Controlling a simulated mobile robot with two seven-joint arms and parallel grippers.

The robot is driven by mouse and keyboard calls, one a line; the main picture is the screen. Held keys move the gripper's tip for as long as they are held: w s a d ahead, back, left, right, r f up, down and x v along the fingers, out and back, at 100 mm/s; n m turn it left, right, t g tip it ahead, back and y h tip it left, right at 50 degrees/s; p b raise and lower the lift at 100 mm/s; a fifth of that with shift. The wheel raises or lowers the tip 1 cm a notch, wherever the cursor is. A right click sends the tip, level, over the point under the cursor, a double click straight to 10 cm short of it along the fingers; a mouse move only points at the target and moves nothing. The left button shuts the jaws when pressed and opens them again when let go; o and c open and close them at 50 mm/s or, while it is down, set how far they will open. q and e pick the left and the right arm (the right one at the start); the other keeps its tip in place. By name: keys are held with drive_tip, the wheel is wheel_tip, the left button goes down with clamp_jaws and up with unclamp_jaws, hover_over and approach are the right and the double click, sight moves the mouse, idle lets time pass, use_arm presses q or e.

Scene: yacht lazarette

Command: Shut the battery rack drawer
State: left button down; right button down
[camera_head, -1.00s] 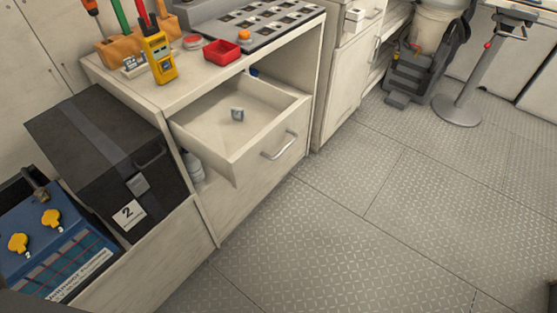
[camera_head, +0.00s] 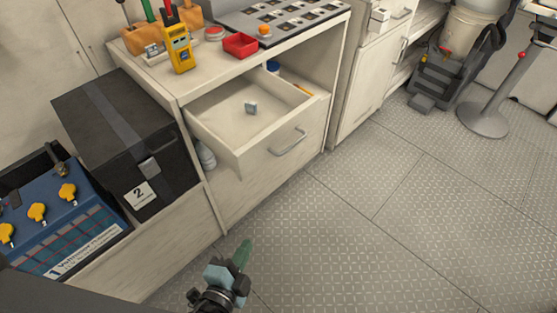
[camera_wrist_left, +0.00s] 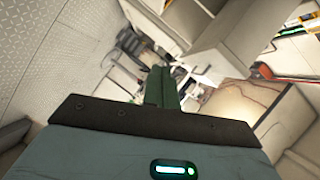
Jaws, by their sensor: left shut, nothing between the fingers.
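A pale drawer (camera_head: 215,139) stands pulled out of the white cabinet, beside the numbered battery boxes. Its front has a metal bar handle (camera_head: 288,143). A small grey block (camera_head: 251,107) lies on its floor. My left gripper (camera_head: 242,257) is low in front of the cabinet, well short of the drawer front and apart from it. Its green fingers are shut and empty; they also show in the left wrist view (camera_wrist_left: 161,88). In that view pale furniture is tilted beyond the fingers, and I cannot tell which part is the drawer. My right gripper is not in view.
A black box marked 2 (camera_head: 115,125) and a blue battery marked 1 (camera_head: 60,225) sit left behind a low pale panel. A yellow meter (camera_head: 179,49) and red tray (camera_head: 240,45) stand on the cabinet top. The metal floor (camera_head: 370,230) in front is clear.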

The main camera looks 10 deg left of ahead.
use_arm(q)
drive_tip(key=w+d+r+m+t+h, duration=0.2)
drive_tip(key=w+d+r+m+h, duration=0.2)
drive_tip(key=w+d+r+m, duration=0.4)
drive_tip(key=w+a+r+p, duration=0.1)
drive_tip(key=w+r+p, duration=0.1)
drive_tip(key=w, duration=0.9)
drive_tip(key=shift+m, duration=0.4)
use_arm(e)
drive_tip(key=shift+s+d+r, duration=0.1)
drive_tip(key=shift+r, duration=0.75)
